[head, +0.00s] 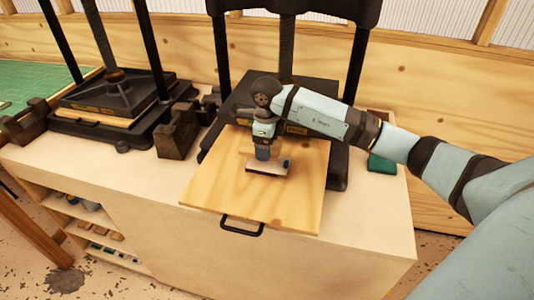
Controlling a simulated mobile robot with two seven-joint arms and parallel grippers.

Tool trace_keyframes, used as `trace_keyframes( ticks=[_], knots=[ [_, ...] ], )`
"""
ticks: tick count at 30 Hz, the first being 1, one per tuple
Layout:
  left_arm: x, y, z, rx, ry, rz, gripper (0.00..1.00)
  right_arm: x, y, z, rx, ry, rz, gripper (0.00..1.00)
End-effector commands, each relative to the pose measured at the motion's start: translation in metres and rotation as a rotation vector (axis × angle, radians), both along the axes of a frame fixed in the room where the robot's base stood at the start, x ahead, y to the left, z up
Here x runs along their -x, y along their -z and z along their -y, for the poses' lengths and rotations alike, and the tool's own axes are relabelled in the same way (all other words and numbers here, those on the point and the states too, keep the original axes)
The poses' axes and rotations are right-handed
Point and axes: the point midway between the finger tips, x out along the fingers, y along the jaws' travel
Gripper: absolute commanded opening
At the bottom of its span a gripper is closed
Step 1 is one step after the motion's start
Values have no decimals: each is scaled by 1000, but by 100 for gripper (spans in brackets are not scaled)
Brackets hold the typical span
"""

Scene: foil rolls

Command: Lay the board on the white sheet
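A flat pale wooden board (225,185) with a black handle at its front edge juts out from the middle press. On it, under my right gripper (263,153), is a small whitish piece (262,169) with a dark blue edge. I cannot tell whether it is the white sheet or something lying on one. My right gripper points down and meets or hovers just over this piece. Its fingertips are too small and overlapped to show whether they are shut on it. My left gripper is not in view.
The press frame (222,62) stands behind the board, its posts close to my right arm. A second press (110,100) stands at left, with a dark brown block (178,132) between them. A green item (382,164) lies at right. The cabinet's front right top (375,225) is clear.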

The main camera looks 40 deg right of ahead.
Motion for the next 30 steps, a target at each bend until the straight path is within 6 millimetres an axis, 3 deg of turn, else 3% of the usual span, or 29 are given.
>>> trace_keyframes(
  ticks=[10, 21, 22, 24, 30],
  knots=[
    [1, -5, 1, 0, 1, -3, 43, 1, 41, 0, -1, 1, -2, 58],
    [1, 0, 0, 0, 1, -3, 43, 0, 47, 0, 0, 0, 1, 58],
    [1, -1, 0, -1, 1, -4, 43, 0, 46, 0, -1, 0, 1, 87],
    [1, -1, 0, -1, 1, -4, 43, 0, 46, 0, -1, 0, 1, 100],
    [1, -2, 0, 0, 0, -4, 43, 0, 45, 0, 0, 0, 0, 100]
  ],
)
